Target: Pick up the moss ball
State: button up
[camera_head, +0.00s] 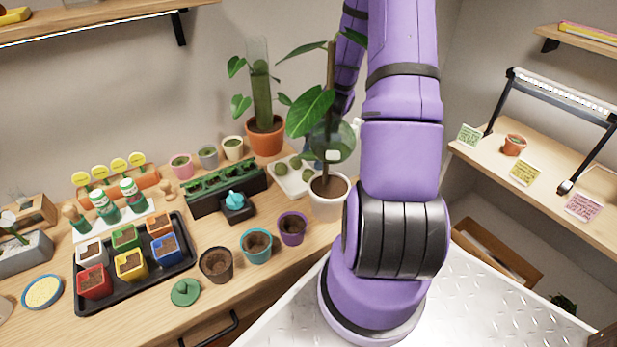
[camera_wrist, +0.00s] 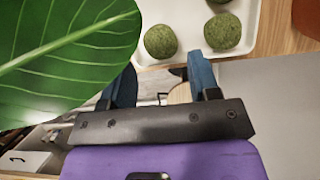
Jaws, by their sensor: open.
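Green, round moss balls (camera_head: 281,169) sit on a white tray (camera_head: 291,188) at the back of the bench, left of my arm. In the wrist view one moss ball (camera_wrist: 160,41) lies just beyond my fingertips, near the edge of the white tray (camera_wrist: 185,12). A second moss ball (camera_wrist: 222,31) is to its right, and part of another shows at the top edge. My gripper (camera_wrist: 162,76) is open, with two blue fingers spread and nothing between them. In the head view I cannot make out my gripper clearly behind the plant and arm.
A large green leaf (camera_wrist: 65,50) fills the left of the wrist view, close to the left finger. A leafy plant in a white pot (camera_head: 328,203) stands right of the tray. A terracotta pot (camera_head: 265,138) is behind it, and a dark planter (camera_head: 225,190) is to its left.

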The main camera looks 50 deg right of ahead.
aim_at(311, 171)
jog(key=shift+d+x, duration=0.2)
jog(key=shift+x, duration=2.65)
jog(key=shift+s+f, duration=0.1)
jog(key=shift+c, duration=0.5)
jog(key=c, duration=0.6)
